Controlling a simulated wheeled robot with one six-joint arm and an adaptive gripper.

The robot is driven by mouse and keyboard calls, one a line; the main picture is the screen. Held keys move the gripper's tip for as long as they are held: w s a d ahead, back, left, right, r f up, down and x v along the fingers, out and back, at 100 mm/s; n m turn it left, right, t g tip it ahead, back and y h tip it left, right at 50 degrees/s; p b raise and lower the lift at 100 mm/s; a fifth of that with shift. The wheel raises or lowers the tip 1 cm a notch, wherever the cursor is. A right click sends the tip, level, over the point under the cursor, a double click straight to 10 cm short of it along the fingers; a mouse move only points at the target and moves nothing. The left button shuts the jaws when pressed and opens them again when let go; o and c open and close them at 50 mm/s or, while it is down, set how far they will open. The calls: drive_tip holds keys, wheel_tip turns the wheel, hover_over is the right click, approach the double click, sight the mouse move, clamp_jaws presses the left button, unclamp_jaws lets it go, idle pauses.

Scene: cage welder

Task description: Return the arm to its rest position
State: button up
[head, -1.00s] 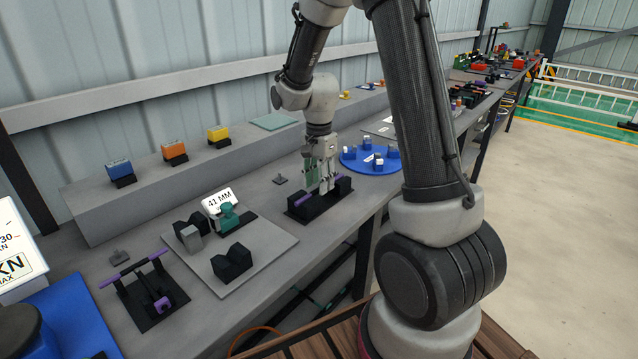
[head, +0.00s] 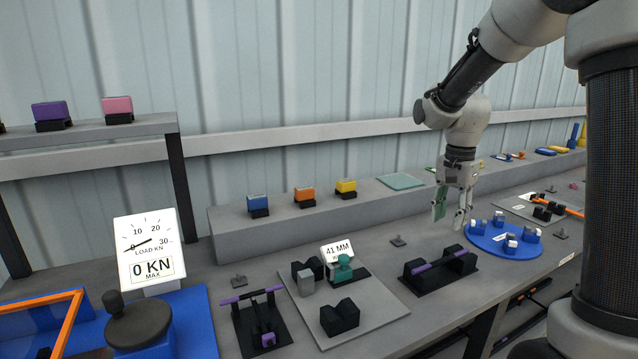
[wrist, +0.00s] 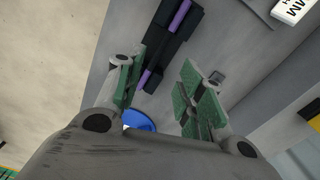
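My gripper (head: 451,211) hangs from my arm above the bench, pointing down, between the black fixture and the blue round plate. Its two green-padded fingers stand apart in the wrist view (wrist: 158,92), with nothing between them but the bench and part of the blue plate behind. A purple rod (head: 440,262) lies across the black fixture (head: 446,280), just left of and nearer than my gripper. The rod also shows beyond the fingers in the wrist view (wrist: 179,18). The gripper does not touch it.
The blue round plate (head: 476,236) with several small blocks is right beside my gripper. A raised shelf (head: 235,236) with coloured blocks runs behind. A grey plate (head: 375,318) with black V-blocks and a 41 MM sign (head: 338,251) is at left. A load gauge (head: 148,250) stands further left.

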drive_tip(key=s+r+n+t, duration=0.2)
drive_tip(key=s+r+n, duration=0.2)
drive_tip(key=s, duration=0.8)
drive_tip(key=s+d+r+n+t, duration=0.1)
drive_tip(key=s+r+n+t, duration=0.1)
drive_tip(key=s+r+n, duration=0.2)
drive_tip(key=s+n, duration=0.3)
drive_tip(key=s, duration=0.5)
drive_tip(key=shift+d+r+t, duration=0.2)
drive_tip(key=shift+r+t, duration=0.1)
